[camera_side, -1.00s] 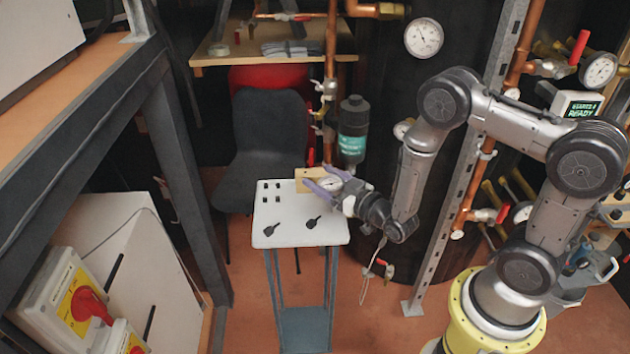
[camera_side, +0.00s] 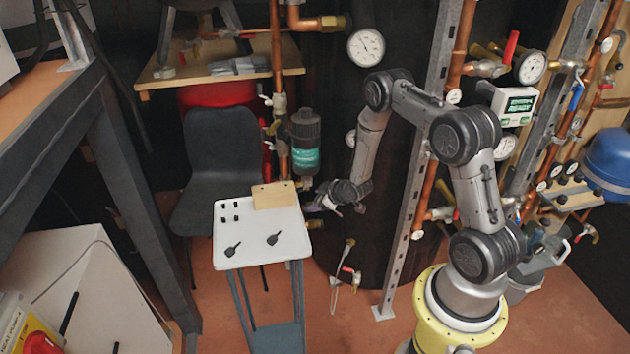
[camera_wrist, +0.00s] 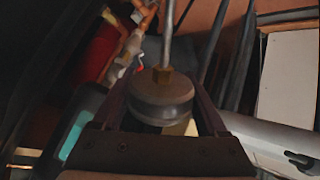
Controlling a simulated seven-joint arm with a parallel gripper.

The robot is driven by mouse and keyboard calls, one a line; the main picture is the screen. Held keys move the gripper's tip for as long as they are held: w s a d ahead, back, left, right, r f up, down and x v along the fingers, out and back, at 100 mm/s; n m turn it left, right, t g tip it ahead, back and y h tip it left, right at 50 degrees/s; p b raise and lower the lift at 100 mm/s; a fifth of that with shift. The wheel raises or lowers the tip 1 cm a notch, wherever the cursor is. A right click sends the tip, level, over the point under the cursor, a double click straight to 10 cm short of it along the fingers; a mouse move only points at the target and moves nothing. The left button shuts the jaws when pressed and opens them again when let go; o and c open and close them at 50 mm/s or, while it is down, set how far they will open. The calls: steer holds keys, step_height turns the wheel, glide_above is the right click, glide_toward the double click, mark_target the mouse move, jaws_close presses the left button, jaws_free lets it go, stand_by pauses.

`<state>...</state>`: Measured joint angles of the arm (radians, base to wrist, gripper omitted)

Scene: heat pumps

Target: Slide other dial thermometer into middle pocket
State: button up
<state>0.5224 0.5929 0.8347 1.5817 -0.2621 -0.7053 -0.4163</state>
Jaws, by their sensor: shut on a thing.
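My gripper (camera_side: 322,202) is just right of the small white table, in front of the dark tank (camera_side: 335,235). It is shut on a dial thermometer (camera_wrist: 162,92), seen in the wrist view as a round grey case between the fingers, with a brass nut and a thin metal stem pointing away. Its face is turned from view. A wooden block (camera_side: 275,196) sits at the table's back right corner, with nothing standing in it. Another dial (camera_side: 366,47) is high on the tank, and a second (camera_side: 351,138) is partly hidden by my arm. I cannot make out the middle pocket.
The white table (camera_side: 262,222) holds several small black pieces and two dark paddle-shaped tools. A copper pipe with a dark green-labelled canister (camera_side: 305,142) stands behind my gripper. A metal strut (camera_side: 425,150) rises to the right. A chair (camera_side: 222,150) is behind the table.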

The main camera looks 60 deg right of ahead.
steer(key=s+a+f+n+g+y, duration=0.1)
steer(key=a+f+n, duration=0.1)
steer(key=f+n, duration=0.3)
steer(key=s+a+f+n+g+y, duration=0.2)
steer(key=f+n, duration=0.1)
steer(key=f, duration=0.3)
steer(key=s+d+f+n+g, duration=0.1)
steer(key=d+f+n, duration=0.2)
steer(key=d+n, duration=0.6)
steer(key=shift+d, duration=1.95)
steer(key=shift+w+d+f, duration=0.1)
steer(key=shift+d, duration=0.9)
steer(key=shift+w+d, duration=0.1)
steer(key=shift+d, duration=0.6)
steer(key=shift+d, duration=0.35)
